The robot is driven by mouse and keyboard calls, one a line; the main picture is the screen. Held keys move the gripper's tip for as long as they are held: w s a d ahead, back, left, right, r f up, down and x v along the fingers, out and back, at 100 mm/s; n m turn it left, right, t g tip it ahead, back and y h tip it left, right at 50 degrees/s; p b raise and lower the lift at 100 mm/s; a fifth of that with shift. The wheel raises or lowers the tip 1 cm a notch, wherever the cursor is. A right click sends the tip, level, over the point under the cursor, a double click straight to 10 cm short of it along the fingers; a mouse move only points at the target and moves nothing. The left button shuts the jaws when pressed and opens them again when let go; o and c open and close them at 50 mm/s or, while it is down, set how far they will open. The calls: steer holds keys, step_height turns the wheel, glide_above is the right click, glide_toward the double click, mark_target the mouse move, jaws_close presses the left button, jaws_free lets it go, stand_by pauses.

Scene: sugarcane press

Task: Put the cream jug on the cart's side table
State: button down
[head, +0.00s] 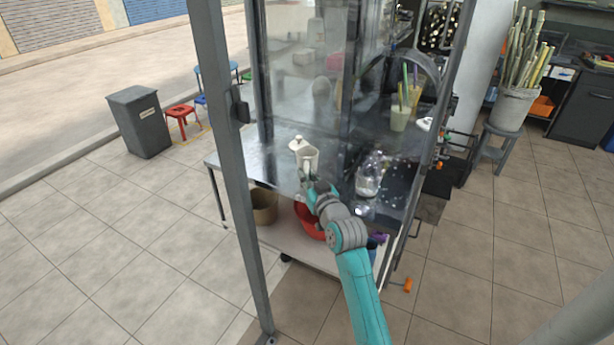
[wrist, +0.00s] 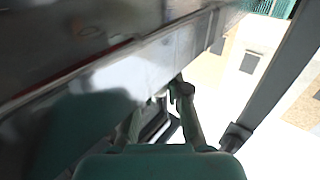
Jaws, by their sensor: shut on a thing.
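The cream jug (head: 303,154) is a small white lidded vessel in the head view. It appears upright at the far end of my arm, over the metal side table (head: 272,170) of the cart. My gripper (head: 308,178) is at the near side of the jug and shut on it. I cannot tell whether the jug's base touches the tabletop. In the wrist view my gripper's fingers (wrist: 160,105) show close to a pale metal edge. A white and dark shape lies between them, blurred and partly hidden.
A grey post (head: 228,150) stands left of my arm. A glass jar (head: 369,175) and cups with straws (head: 400,115) are on the cart to the right. A brown pot (head: 264,206) and a red basin (head: 308,220) sit on the lower shelf.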

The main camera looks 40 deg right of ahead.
steer(key=c, duration=1.2)
jaws_free()
steer(key=shift+o, duration=0.2)
steer(key=shift+s, duration=0.15)
steer(key=v, duration=1.1)
steer(key=shift+s, duration=0.4)
